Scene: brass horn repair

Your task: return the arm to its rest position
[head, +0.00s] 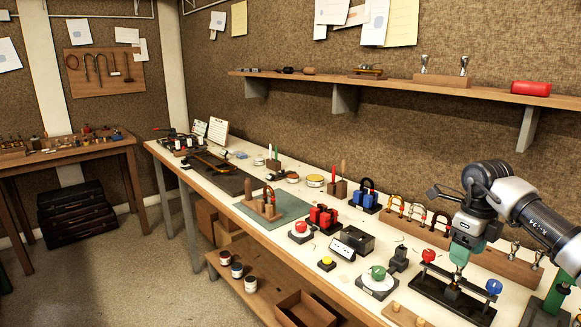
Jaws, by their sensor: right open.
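My right arm comes in from the right edge, and its gripper (457,272) points down over the right end of the workbench (262,228). The gripper is open. Its fingertips are small here and sit above or in front of a black stand (452,300) with a red ball (429,255) on the left and a blue ball (493,287) on the right. I cannot tell whether the fingers touch the stand. I see nothing clearly held between them. My left gripper is not in view.
Close by stand a round fixture with a green knob (378,272), a wooden rack of padlock-like loops (417,217) and a black open box (355,240). A wall shelf (400,86) runs above the bench. Open floor (110,275) lies to the left.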

